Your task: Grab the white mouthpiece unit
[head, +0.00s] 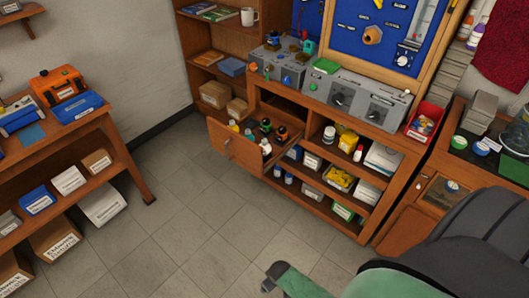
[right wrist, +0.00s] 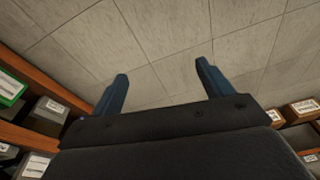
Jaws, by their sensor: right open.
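I cannot pick out the white mouthpiece unit with certainty. Small white items show in the head view: a white bottle with a red part (head: 358,153) on the bench's upper shelf and a white mug (head: 249,17) on the bookcase. An open wooden drawer (head: 232,147) holds several small bottles and jars. In the right wrist view my right gripper (right wrist: 160,72) is open. Its two blue fingers stand apart with nothing between them, above the tiled floor. My left gripper is in neither view.
A wooden bench with grey regulator boxes (head: 352,95) stands under a blue tool board (head: 385,30). A shelving table (head: 110,120) stands at left. The tiled floor (head: 190,215) between is clear.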

